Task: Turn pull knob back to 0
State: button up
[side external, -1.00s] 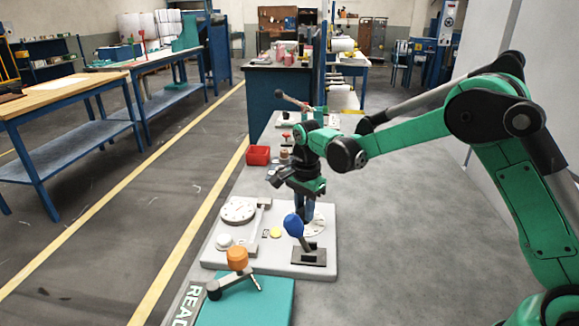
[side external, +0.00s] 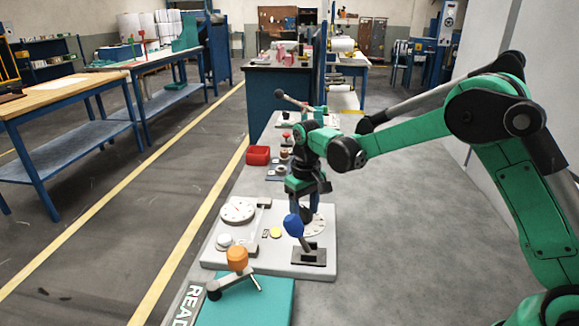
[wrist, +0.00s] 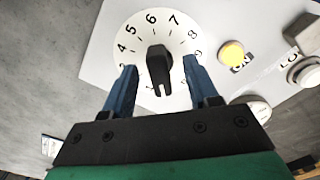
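The black knob (wrist: 158,68) sits at the centre of a white dial (wrist: 138,32) in the wrist view. Numbers from 4 to 9 show on the dial; the 0 is hidden or out of view. The knob's notched end points down in the picture, toward my gripper. My gripper (wrist: 160,64) is open, with one blue finger on each side of the knob and gaps between.
On the grey panel (side external: 220,262) stand a blue-headed lever (side external: 293,225), a yellow button (side external: 275,233), and a second round dial (side external: 237,212). An orange-knobbed crank (side external: 237,258) is on the green box in front. A red bin (side external: 258,155) is behind.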

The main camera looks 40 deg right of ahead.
aim_at(304, 208)
jog(key=shift+r, duration=0.1)
notch_tip(304, 208, up, 7)
jog(key=shift+f, duration=0.1)
dwell(0.4)
dwell(0.7)
